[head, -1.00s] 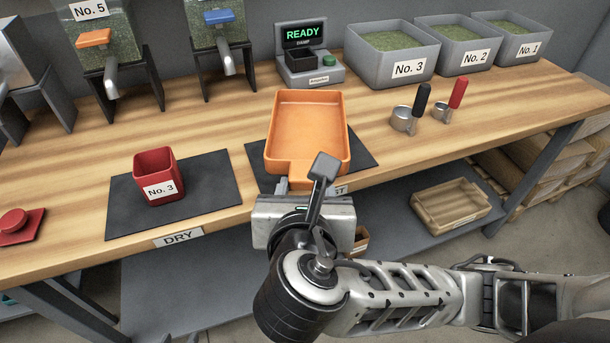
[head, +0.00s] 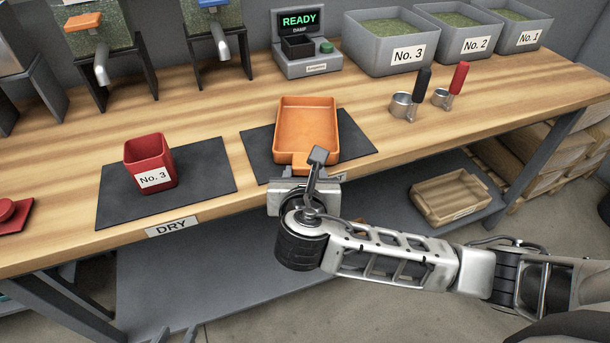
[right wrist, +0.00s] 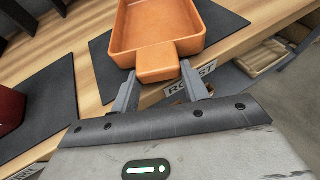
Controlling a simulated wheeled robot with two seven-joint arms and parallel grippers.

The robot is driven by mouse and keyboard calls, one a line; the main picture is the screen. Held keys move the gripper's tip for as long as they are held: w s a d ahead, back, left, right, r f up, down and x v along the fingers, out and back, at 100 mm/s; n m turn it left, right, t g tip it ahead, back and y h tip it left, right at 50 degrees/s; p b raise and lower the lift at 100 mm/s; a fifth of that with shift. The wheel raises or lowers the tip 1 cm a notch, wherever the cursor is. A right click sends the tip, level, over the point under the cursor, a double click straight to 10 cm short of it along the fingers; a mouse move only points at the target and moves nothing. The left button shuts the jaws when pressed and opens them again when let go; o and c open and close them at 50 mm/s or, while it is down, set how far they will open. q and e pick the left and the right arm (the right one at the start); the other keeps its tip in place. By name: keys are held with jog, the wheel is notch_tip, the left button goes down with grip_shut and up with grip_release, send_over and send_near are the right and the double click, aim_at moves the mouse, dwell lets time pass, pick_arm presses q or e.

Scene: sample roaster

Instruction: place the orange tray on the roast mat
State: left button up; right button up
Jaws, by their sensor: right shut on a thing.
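The orange tray (head: 306,125) is over the roast mat (head: 356,140) in the head view, its handle toward the front edge of the bench. It looks level; I cannot tell whether its base touches the mat. My right gripper (head: 300,170) is shut on the tray's handle. In the right wrist view the two fingers (right wrist: 158,74) stand on either side of the handle of the tray (right wrist: 160,28), with the dark mat (right wrist: 221,25) beneath. Only the tips of my left gripper (head: 175,335) show at the bottom edge of the head view, apart and empty.
A red No. 3 cup (head: 150,162) stands on the DRY mat (head: 212,170) to the left. The READY scale (head: 306,50) is behind the tray. Two scoops (head: 402,104) stand to the right, in front of grey bins (head: 385,50). Bare bench lies between.

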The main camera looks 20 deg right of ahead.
jog(key=o, duration=1.1)
jog(key=shift+f, duration=0.1)
jog(key=shift+s+a+r, duration=0.1)
jog(key=shift+r, duration=0.1)
jog(key=p+v, duration=0.1)
jog(key=v, duration=1)
jog(key=shift+s+a+r, duration=0.1)
jog(key=shift+s+r, duration=0.05)
jog(key=shift+s, duration=0.2)
